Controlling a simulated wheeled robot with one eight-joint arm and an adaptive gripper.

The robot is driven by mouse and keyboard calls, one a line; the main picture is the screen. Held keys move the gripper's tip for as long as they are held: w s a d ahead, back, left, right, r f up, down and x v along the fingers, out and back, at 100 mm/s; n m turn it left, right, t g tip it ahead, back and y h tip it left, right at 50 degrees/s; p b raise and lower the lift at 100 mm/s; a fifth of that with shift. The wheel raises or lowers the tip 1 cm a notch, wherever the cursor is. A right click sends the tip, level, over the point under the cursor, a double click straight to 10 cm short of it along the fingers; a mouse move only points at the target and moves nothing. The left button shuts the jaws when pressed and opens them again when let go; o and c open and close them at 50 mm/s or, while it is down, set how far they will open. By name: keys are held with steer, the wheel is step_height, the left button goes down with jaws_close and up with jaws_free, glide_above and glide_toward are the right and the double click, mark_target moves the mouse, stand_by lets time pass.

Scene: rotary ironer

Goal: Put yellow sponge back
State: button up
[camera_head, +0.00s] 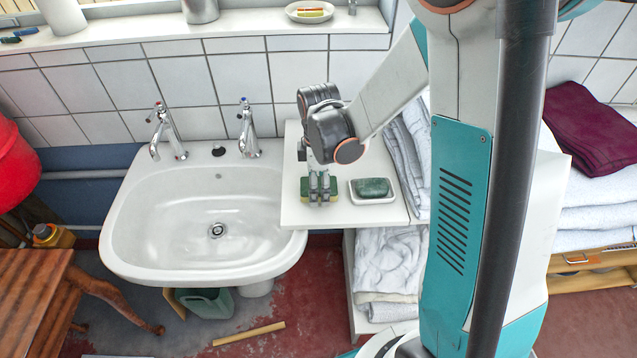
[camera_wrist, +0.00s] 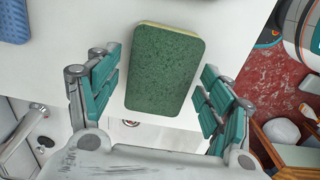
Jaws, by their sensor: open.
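The yellow sponge (camera_head: 305,189) has a green scouring face and a yellow edge. It lies on the white shelf top (camera_head: 345,218) beside the sink, mostly hidden by my gripper in the head view. In the wrist view the sponge (camera_wrist: 165,68) lies green face up between my fingers. My gripper (camera_head: 319,192) points down over it, open, with a finger on either side. In the wrist view my gripper (camera_wrist: 160,64) shows gaps between both fingers and the sponge. A white dish (camera_head: 386,198) holding a green block (camera_head: 372,187) stands just right of the sponge.
The white sink (camera_head: 150,240) with two taps is at left. A white dish (camera_head: 328,13) with yellow and red contents sits on the windowsill (camera_head: 240,28). Folded towels (camera_head: 385,265) fill the shelf below, with more at right. A wooden table (camera_head: 40,290) stands at lower left.

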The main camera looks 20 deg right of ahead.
mark_target(319, 186)
step_height(319, 186, up, 12)
steer(key=p, duration=0.4)
steer(key=s+r+m+t, duration=0.7)
steer(key=s+r+m, duration=0.5)
steer(key=s+m, duration=0.2)
steer(key=shift+s, duration=0.5)
steer(key=shift+f, duration=0.1)
steer(key=shift+f+b, duration=0.65)
steer(key=shift+b, duration=0.15)
